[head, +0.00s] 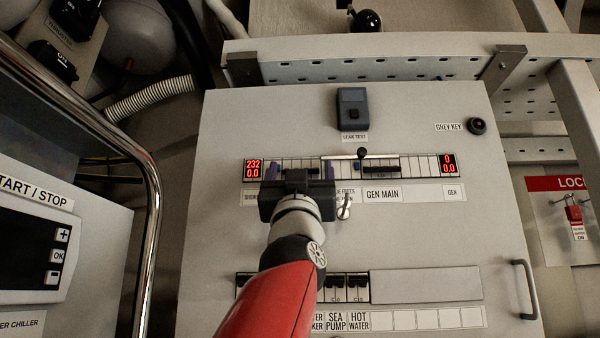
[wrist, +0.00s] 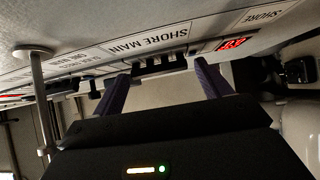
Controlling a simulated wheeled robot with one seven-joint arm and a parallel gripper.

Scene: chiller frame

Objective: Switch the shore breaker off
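The shore main breaker (wrist: 160,66) is a black block on the panel, beside the upside-down "SHORE MAIN" label (wrist: 150,40) in the wrist view. My gripper (head: 299,172) is in front of the breaker row in the head view and hides most of this breaker and its label. In the wrist view my gripper (wrist: 162,85) is open, with its two purple fingers apart on either side of the breaker. I cannot tell whether they touch it. The left red display (head: 253,169) reads 232 and 0.0. The breaker's on or off position is unclear.
A metal key or lever (head: 344,207) sticks out just right of my gripper. Small breakers (head: 346,287) sit lower down. A chrome rail (head: 153,210) stands at left.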

